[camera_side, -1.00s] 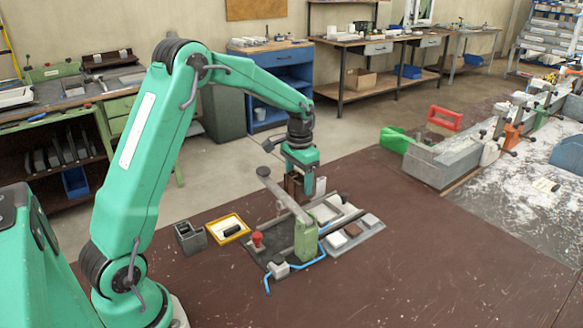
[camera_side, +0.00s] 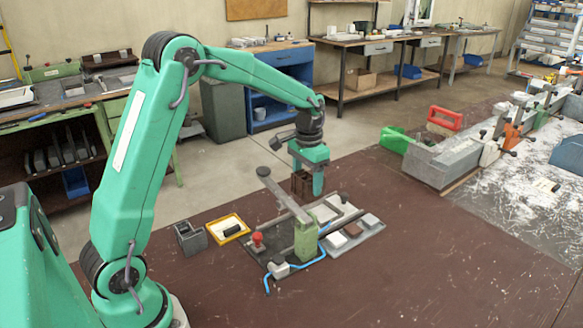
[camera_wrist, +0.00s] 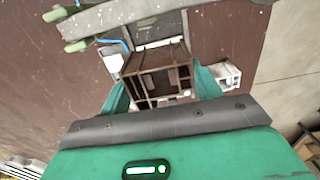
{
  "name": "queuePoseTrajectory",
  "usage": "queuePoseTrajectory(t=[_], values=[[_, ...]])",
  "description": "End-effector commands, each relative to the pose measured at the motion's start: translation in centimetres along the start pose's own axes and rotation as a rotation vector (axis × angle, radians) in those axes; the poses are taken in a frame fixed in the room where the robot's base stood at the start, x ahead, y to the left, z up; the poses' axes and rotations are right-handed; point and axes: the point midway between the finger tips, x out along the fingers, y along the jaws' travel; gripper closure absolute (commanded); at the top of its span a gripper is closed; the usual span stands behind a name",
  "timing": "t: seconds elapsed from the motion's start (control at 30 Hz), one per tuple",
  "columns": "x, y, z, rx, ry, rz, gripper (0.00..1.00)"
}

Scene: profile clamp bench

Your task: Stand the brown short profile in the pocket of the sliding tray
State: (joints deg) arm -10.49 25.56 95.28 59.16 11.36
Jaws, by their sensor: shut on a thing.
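The brown short profile (camera_side: 301,184) is upright between the jaws of my gripper (camera_side: 309,182), which is shut on it. In the wrist view, the brown profile (camera_wrist: 157,74) shows its open, ribbed end between the two green fingers of my gripper (camera_wrist: 161,92). In the side view it is at the far end of the clamp fixture, apparently above it; the gap below is unclear. The sliding tray (camera_side: 325,213) seems to be the light part behind the green clamp post (camera_side: 305,238). Its pocket is hidden from the side and cannot be made out in the wrist view.
The clamp's long lever (camera_side: 284,195) slants over the fixture. A red knob (camera_side: 257,240) and a blue hose (camera_side: 312,262) are at its near side. A grey holder (camera_side: 190,238) and a yellow-rimmed tray (camera_side: 228,229) stand left.

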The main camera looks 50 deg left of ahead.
Motion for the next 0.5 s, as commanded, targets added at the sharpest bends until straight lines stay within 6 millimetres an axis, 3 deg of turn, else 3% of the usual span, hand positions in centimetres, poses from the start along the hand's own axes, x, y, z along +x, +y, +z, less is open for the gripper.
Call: queuePoseTrajectory(t=[0.27,0.5], values=[[0.4,0.0,-1.2,-0.003,-0.001,0.000,0.60],[1.2,0.1,-3.9,-0.010,0.000,0.000,0.60]])
